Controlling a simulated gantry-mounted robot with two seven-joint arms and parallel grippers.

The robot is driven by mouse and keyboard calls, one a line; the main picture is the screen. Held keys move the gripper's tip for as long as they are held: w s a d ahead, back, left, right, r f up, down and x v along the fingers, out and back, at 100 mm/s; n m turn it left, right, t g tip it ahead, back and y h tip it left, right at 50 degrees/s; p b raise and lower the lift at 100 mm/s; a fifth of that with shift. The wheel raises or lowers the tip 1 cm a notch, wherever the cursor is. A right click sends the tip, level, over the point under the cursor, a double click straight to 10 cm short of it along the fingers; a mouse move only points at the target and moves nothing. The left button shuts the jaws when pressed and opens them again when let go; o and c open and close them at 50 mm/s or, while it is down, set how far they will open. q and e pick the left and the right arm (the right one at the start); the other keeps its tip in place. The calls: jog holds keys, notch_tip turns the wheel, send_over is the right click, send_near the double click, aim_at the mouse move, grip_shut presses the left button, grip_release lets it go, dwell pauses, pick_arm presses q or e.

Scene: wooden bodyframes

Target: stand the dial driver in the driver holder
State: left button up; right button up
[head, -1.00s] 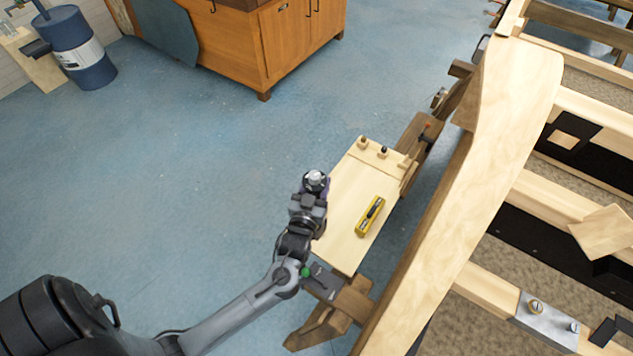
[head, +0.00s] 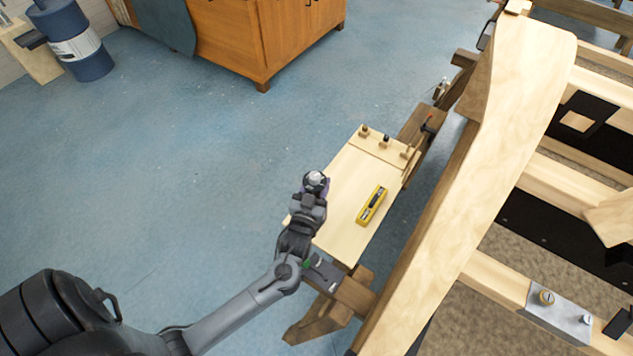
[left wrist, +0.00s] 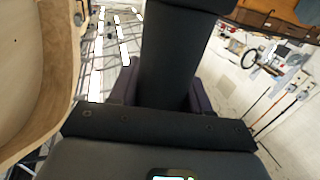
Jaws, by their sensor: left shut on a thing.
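My left gripper (head: 318,186) is at the left edge of a pale wooden board. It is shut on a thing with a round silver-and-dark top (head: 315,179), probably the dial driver. In the left wrist view a thick black shape (left wrist: 172,65) stands between the dark purple fingers; its far end is cut off by the frame. Small pegs or blocks stand along the far end of the board: one at the left (head: 364,131), a dark-topped one (head: 386,140) and one at the right (head: 404,153). I cannot tell which part is the driver holder. My right gripper is out of view.
A yellow tool with a dark middle (head: 372,205) lies on the board (head: 345,228). A large wooden bodyframe (head: 500,140) fills the right side. A wooden cabinet (head: 270,45) and a blue drum (head: 75,40) stand farther back. The blue floor to the left is clear.

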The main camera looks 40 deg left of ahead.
pick_arm(q)
jog(key=shift+f+b, duration=0.85)
jog(key=shift+f, duration=1.1)
jog(key=shift+f+b, duration=0.4)
jog(key=shift+f, duration=0.2)
